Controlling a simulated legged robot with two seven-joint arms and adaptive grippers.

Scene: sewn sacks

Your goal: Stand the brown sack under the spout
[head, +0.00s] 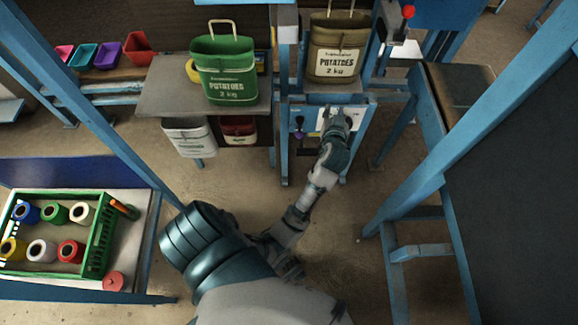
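The brown sack (336,64) stands upright and open at the top back, with a pale loop handle and a "POTATOES 2 kg" label. It is between blue posts of a frame, on what looks like a ledge. No spout can be made out; the area above the sack is cut off by the top edge. My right gripper is not in view.
A green sack (224,72) stands on a grey table (165,100) to the left, with white and red sacks below. A red-knobbed lever (407,14) is right of the brown sack. A green crate (97,240) of spools sits lower left. Blue posts flank my arm.

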